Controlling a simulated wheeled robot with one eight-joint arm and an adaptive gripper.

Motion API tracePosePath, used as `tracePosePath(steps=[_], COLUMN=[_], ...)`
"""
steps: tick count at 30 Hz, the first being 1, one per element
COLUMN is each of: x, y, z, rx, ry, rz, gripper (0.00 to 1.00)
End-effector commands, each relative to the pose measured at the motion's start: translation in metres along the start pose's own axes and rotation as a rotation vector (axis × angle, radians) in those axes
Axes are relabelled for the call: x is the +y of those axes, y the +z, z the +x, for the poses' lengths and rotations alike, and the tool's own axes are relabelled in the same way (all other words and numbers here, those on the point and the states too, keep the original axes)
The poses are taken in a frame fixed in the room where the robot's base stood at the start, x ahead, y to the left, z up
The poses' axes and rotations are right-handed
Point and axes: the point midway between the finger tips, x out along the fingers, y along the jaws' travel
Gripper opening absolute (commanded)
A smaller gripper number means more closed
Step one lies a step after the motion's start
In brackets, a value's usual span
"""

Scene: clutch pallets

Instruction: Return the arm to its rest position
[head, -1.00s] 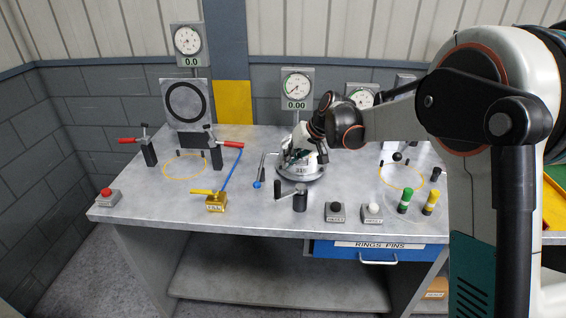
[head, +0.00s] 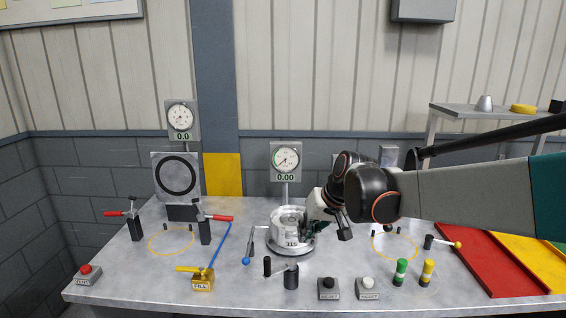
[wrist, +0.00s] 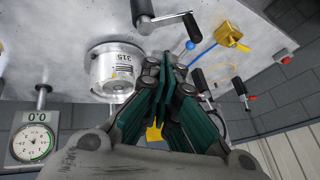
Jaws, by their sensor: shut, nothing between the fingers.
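My arm (head: 470,195) reaches in from the right in the head view. My gripper (head: 318,232) is beside the right side of a silver cylinder marked 315 (head: 290,226), low over the bench; I cannot tell if they touch. In the wrist view my gripper (wrist: 172,68) shows green fingers closed together with nothing between them.
The grey bench (head: 130,272) carries a crank (head: 290,276), black and white buttons (head: 368,288), red-handled clamps (head: 205,225), a yellow-handled valve (head: 203,281) and green and yellow pegs (head: 400,272). A dial gauge (head: 286,160) stands behind the cylinder. A red tray (head: 490,262) lies at right.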

Motion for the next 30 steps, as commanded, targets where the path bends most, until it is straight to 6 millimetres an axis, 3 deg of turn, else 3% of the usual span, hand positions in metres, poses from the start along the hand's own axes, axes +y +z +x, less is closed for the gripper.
tracePosePath(steps=[6,15,24,30], x=[0.014,0.034,0.056,0.069], y=[0.053,0.135,0.222,0.264], z=[-0.057,-0.11,-0.136,-0.14], rx=[0.039,0.092,0.147,0.174], ry=[0.083,0.193,0.298,0.349], rz=[0.017,0.035,0.048,0.051], gripper=[0.0,0.0,0.0,0.0])
